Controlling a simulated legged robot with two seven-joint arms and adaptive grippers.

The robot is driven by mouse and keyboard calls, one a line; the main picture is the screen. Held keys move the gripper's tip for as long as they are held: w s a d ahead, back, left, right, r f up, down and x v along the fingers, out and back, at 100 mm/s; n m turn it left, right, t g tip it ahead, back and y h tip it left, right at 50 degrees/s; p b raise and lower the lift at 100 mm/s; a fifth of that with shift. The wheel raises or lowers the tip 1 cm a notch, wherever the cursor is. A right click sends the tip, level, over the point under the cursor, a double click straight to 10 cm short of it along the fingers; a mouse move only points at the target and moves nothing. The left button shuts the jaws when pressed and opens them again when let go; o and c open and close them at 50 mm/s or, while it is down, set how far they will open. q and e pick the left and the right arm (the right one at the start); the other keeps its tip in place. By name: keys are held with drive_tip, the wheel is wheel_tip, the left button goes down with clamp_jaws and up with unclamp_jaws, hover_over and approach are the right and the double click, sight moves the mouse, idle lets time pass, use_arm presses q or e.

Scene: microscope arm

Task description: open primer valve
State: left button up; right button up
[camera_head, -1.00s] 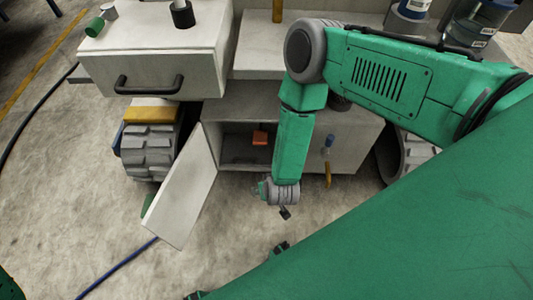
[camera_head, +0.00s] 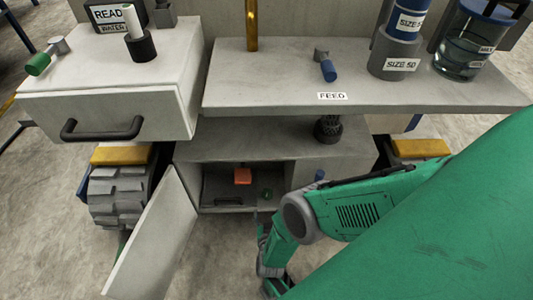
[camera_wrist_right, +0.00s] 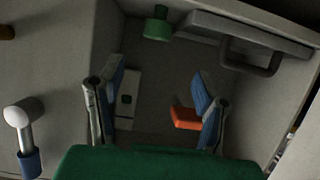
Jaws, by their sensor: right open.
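No label in view names the primer valve. Inside the open cabinet compartment are an orange-red block (camera_head: 243,176) and a small green knob (camera_head: 267,194); in the right wrist view the block (camera_wrist_right: 187,118) is at lower centre and the green knob (camera_wrist_right: 157,24) at the top. A blue-handled valve (camera_head: 320,175) is on the cabinet front to the right; it shows at lower left in the wrist view (camera_wrist_right: 25,140). My right gripper (camera_wrist_right: 157,78) is open and empty, facing the compartment. The block shows close to its right-hand finger; contact cannot be told. My left gripper is out of view.
The cabinet door (camera_head: 157,238) stands open at the left. A drawer with a dark handle (camera_head: 103,130) is above it. A shelf labelled FEED (camera_head: 332,96) overhangs the cabinet and carries containers and a blue-handled piece (camera_head: 328,70). Tracks (camera_head: 120,192) flank the cabinet.

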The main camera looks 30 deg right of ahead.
sight(268, 198)
drive_tip(key=b+x, duration=0.1)
drive_tip(key=x, duration=0.2)
drive_tip(key=b+x, duration=0.2)
drive_tip(key=x, duration=0.2)
drive_tip(key=b+x, duration=0.2)
drive_tip(key=x, duration=0.2)
drive_tip(key=shift+s+d+f, duration=0.3)
drive_tip(key=shift+s+d, duration=0.05)
drive_tip(key=shift+s, duration=0.05)
drive_tip(key=shift+w, duration=0.3)
drive_tip(key=shift+w+b, duration=0.3)
drive_tip(key=shift+w, duration=0.05)
drive_tip(key=shift+d, duration=0.25)
drive_tip(key=shift+c, duration=0.4)
drive_tip(key=shift+f, duration=0.1)
drive_tip(key=c, duration=1.1)
